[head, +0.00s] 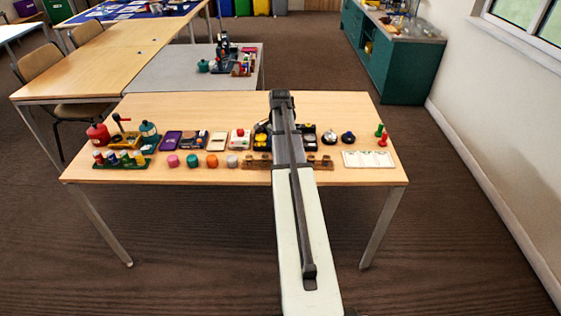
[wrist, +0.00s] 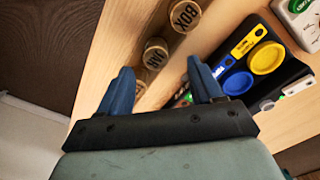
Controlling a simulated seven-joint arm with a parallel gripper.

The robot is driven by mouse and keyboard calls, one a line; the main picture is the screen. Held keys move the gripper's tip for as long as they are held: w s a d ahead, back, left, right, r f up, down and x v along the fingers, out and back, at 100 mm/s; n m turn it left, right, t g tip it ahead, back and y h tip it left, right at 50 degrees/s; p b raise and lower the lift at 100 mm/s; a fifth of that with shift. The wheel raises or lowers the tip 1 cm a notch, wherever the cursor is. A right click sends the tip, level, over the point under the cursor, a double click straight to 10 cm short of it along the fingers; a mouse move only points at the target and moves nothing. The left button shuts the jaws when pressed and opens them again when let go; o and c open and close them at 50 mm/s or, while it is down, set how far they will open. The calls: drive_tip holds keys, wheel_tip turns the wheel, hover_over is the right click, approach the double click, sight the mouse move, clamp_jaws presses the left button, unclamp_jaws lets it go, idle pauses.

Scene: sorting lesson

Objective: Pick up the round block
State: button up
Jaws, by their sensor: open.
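Several small rounded blocks lie in a row near the table's front in the head view: pink (head: 172,160), teal (head: 192,160), orange (head: 211,160) and pale grey (head: 232,160). I cannot tell which one is the round block. In the wrist view my gripper (wrist: 161,76) is open, with nothing held between its two blue fingers. Round wooden pieces marked JAM (wrist: 155,54) and BOX (wrist: 184,15) stand in a row just beyond and between the fingertips, apart from them. In the head view my arm hides the gripper.
A dark tray (wrist: 224,82) with yellow and blue round cups lies right of the fingers. A wooden rack (head: 257,161) passes under my arm. A white panel (head: 367,159) lies at the table's right. The table's (head: 345,175) front strip is mostly clear.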

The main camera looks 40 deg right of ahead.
drive_tip(key=shift+s+a+f, duration=0.1)
drive_tip(key=shift+s+f, duration=0.05)
drive_tip(key=shift+f, duration=1.2)
drive_tip(key=shift+s+f, duration=0.1)
drive_tip(key=shift+f, duration=1.2)
drive_tip(key=c, duration=1.1)
drive_tip(key=shift+r, duration=5.05)
